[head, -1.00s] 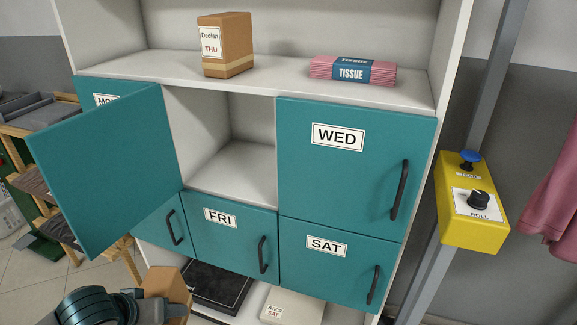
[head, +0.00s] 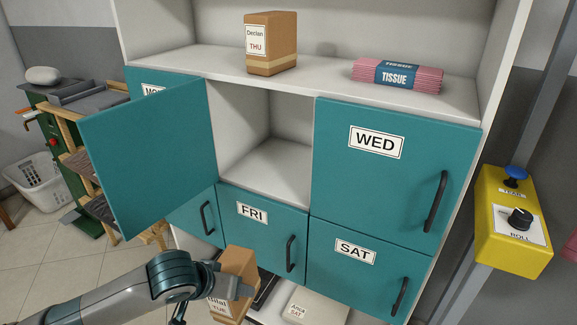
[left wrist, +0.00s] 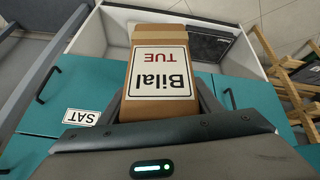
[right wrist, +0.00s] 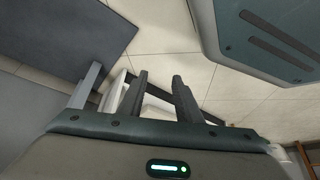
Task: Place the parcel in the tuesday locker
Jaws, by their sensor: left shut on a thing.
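The brown parcel (head: 239,263), labelled Bilal TUE, is held in my left gripper (head: 238,284), low in front of the lower lockers. In the left wrist view the parcel (left wrist: 157,112) sits between the fingers, label facing the camera. An empty open compartment (head: 268,165) lies between the MON and WED lockers, above FRI. Its teal door (head: 152,160) is swung out to the left; no TUE label shows on its visible face. My right gripper (right wrist: 160,92) shows only in its wrist view, fingers apart and empty.
A Declan THU parcel (head: 270,43) and a pink tissue pack (head: 398,76) stand on the shelf above. The WED (head: 390,180), FRI (head: 255,232) and SAT (head: 350,275) doors are shut. A yellow control box (head: 512,222) is at right.

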